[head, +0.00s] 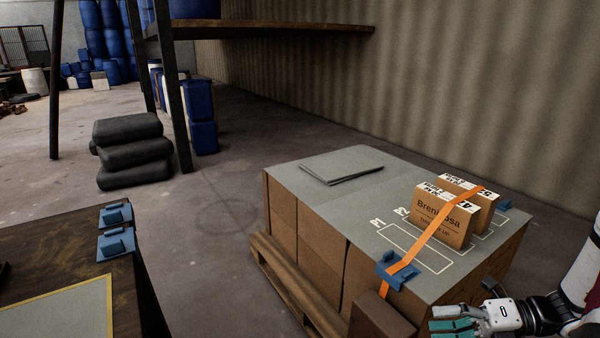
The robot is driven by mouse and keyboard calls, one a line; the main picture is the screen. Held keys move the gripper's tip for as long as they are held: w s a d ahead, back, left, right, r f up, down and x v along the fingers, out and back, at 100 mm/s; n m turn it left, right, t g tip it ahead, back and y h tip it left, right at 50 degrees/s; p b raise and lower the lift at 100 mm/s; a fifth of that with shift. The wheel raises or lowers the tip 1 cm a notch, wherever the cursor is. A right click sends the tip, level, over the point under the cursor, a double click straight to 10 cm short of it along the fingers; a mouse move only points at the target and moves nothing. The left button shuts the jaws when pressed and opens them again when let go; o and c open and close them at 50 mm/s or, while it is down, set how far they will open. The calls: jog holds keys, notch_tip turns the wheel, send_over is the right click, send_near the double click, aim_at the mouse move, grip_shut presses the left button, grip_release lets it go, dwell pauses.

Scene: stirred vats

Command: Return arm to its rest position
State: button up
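My gripper (454,326) is at the bottom right, in front of the near right side of the pallet load (305,235). Its teal finger pads point left and are partly cut off by the lower frame edge. I see nothing held in it, but the gap between the fingers is not clear. My white and black arm comes in from the right edge.
Two brown cartons (440,222) stand on the load's grey top under an orange strap (434,230), which runs to a blue buckle (397,271). A dark table (60,240) with blue clips is at left. Black sacks (130,150) lie behind. Floor between is clear.

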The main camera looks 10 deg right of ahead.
jog(key=s+a+r+n+g+h, duration=0.4)
jog(key=a+r+n+g, duration=0.4)
jog(key=a+r+n, duration=0.75)
jog(key=s+a+r+n+t+h, duration=0.1)
jog(key=s+r+n+h, duration=0.1)
jog(key=s+n+h, duration=0.6)
jog(key=s+a+r+n+t+h, duration=0.1)
jog(key=s+r+n+h, duration=0.15)
jog(key=s+n, duration=0.75)
jog(key=w+r+n+t+p, duration=0.1)
jog(key=r+t+p, duration=0.1)
jog(key=r+p, duration=1.4)
jog(key=w+d+r+n+t+p, duration=0.1)
jog(key=w+r+n+t+p, duration=0.1)
jog(key=r+p, duration=1.4)
notch_tip(320, 180, up, 2)
jog(key=shift+w+r+y, duration=0.1)
jog(key=shift+w+y, duration=0.1)
jog(key=shift+y, duration=0.15)
